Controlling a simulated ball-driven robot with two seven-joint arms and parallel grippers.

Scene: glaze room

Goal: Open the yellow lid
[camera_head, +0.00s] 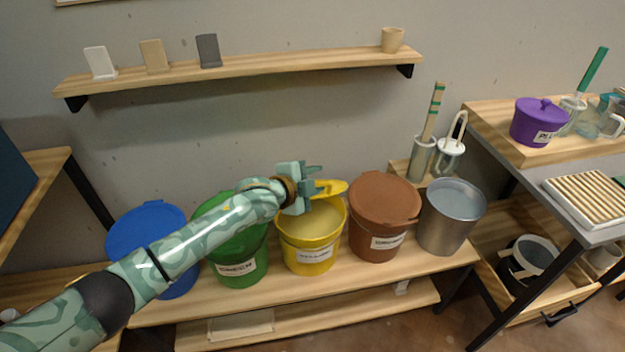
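The yellow bucket (308,256) stands on the wooden bench between the green and brown buckets, with a white label on its front. Its mouth is uncovered at the front, showing a pale yellow inside. The yellow lid (331,187) shows as a narrow tilted shape above the bucket's back rim. My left gripper (309,182) is at the lid's left side, above the back of the bucket. It hides part of the lid, and I cannot tell whether its fingers hold the lid or only touch it. My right gripper is not in view.
A blue bucket (147,228) and a green bucket (238,246) stand left, partly behind my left arm. A lidded brown bucket (383,205) and a grey metal bucket (450,222) stand right. A wall shelf (245,72) runs above. A side table holds a purple pot (535,124).

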